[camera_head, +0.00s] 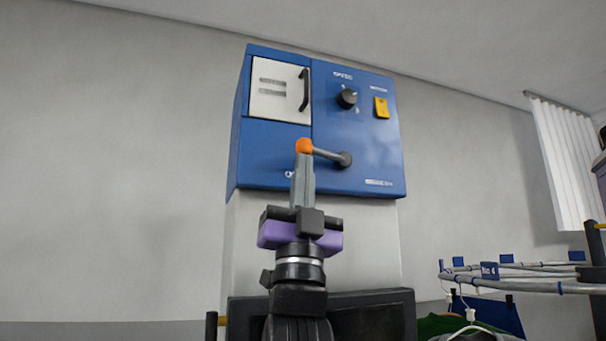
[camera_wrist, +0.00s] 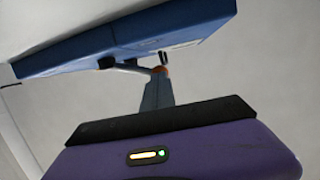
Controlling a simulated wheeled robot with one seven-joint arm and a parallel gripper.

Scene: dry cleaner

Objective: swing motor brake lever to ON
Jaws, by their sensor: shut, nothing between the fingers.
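The motor brake lever (camera_head: 327,154) is on the front of a blue control box (camera_head: 270,148). It is a grey rod on a dark pivot at the right, with an orange knob (camera_head: 304,146) at its left end. The rod points left and slightly up. My gripper (camera_head: 303,162) is shut and empty, with its grey fingers upright at the knob, just below it or touching it; I cannot tell which. In the wrist view the fingertips (camera_wrist: 160,78) also meet the orange knob, and the lever rod (camera_wrist: 130,67) runs left from it. Lettering near the lever is mostly hidden or too small to read.
Above the lever are a white door (camera_head: 280,90) with a black handle, a black dial (camera_head: 347,98) and a yellow switch (camera_head: 381,108). A hanger rail (camera_head: 520,287) with blue tags stands at the lower right. The wall at the left is bare.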

